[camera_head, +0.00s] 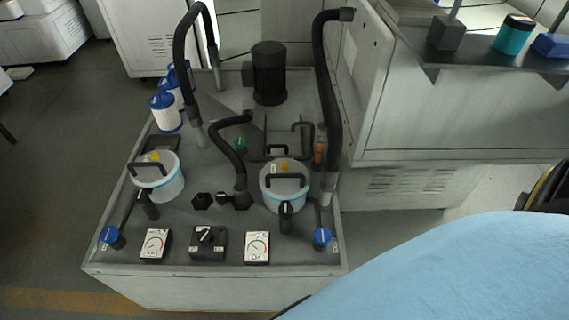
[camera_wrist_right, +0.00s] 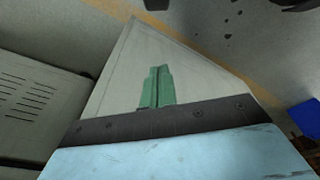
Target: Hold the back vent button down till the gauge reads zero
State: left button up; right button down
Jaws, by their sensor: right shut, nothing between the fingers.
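Two white filter housings with black handles stand on the grey machine in the head view, a left one (camera_head: 160,186) and a right one (camera_head: 283,196). A yellow button (camera_head: 155,156) is on the left lid and another yellow button (camera_head: 284,167) on the right lid. I cannot tell which is the back one. A left gauge (camera_head: 155,245) and a right gauge (camera_head: 257,248) face up along the front edge; their readings are too small to make out. My right gripper (camera_wrist_right: 158,70) shows green fingers, shut and empty, apart from the buttons. My left gripper is out of view.
A selector box (camera_head: 208,243) sits between the gauges, with blue-handled valves (camera_head: 110,236) (camera_head: 322,236) outside them. Black hoses (camera_head: 327,100) arch over the machine, near a dark motor (camera_head: 269,73). A grey cabinet (camera_head: 455,110) stands at right. My light blue arm covers the lower right.

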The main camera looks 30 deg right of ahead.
jog(key=w+d+r+m+t+h+p, duration=0.15)
jog(key=w+d+r, duration=0.25)
jog(key=w+r, duration=0.95)
jog(key=w+d+r+m+t+h, duration=0.1)
jog(key=w+d+r+t+h, duration=0.3)
jog(key=w+r, duration=0.95)
jog(key=w+d+r+g+h, duration=0.1)
jog(key=w+r, duration=0.4)
jog(key=w, duration=0.7)
jog(key=shift+d+m+h, duration=0.35)
jog(key=shift+d, duration=0.5)
jog(key=shift+g+b, duration=0.25)
jog(key=shift+b, duration=0.05)
